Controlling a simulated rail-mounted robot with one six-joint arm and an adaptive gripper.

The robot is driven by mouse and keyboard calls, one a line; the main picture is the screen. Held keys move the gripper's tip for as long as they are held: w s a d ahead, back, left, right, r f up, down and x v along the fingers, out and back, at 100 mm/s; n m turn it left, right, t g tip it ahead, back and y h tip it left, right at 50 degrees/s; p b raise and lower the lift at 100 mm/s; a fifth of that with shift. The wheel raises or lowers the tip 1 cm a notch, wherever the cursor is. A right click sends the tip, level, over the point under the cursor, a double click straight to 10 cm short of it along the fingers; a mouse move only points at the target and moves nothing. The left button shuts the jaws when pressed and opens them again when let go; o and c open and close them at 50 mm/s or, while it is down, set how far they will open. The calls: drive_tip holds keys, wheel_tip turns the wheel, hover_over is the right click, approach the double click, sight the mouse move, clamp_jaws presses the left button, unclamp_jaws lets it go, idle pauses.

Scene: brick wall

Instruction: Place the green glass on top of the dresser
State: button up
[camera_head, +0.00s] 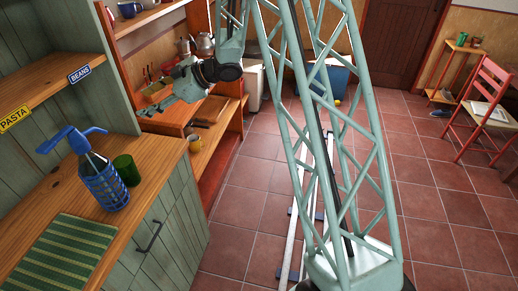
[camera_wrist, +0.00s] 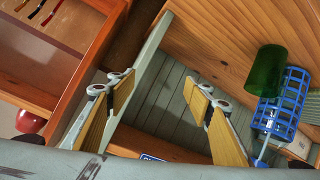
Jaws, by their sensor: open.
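The green glass (camera_head: 125,170) stands upright on the wooden top of the green cabinet, touching or close beside a blue-caged siphon bottle. It also shows at the right of the wrist view (camera_wrist: 266,72). My gripper (camera_head: 150,108) is open and empty, up and behind the glass in the head view, near the wooden shelf unit. In the wrist view its two fingers (camera_wrist: 160,90) are spread wide with nothing between them, and the glass lies right of both. The orange-brown shelf unit (camera_head: 128,18), which may be the dresser, stands beyond the green cabinet.
The blue-caged siphon bottle (camera_head: 105,185) and a green striped mat (camera_head: 62,250) are on the cabinet top (camera_head: 150,190). Labelled shelves (camera_head: 45,85) rise behind it.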

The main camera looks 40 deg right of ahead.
drive_tip(key=s+d+r+m+t+h, duration=0.1)
drive_tip(key=d+r+m+h, duration=0.2)
drive_tip(key=r, duration=0.4)
drive_tip(key=s+d+r+m+t+h, duration=0.1)
drive_tip(key=s+d+r+h, duration=0.1)
drive_tip(key=d+r+h, duration=0.3)
drive_tip(key=s+d+r+m+h, duration=0.2)
drive_tip(key=s+d+r, duration=0.1)
drive_tip(key=s+r, duration=0.3)
drive_tip(key=s+d+r+m+h, duration=0.1)
drive_tip(key=s+d+r+m, duration=0.2)
drive_tip(key=s, duration=0.5)
drive_tip(key=s+a+f+m+g, duration=0.1)
drive_tip(key=s+a+g, duration=0.1)
drive_tip(key=s, duration=1.2)
drive_tip(key=s+a+f+m+g+y, duration=0.1)
drive_tip(key=s+a+m+g, duration=0.1)
drive_tip(key=s, duration=1.2)
drive_tip(key=s+a+m+g, duration=0.2)
drive_tip(key=s+a, duration=0.2)
drive_tip(key=s, duration=1)
drive_tip(key=shift+a+f+g, duration=0.15)
drive_tip(key=shift+f+g, duration=0.15)
drive_tip(key=shift+f, duration=0.1)
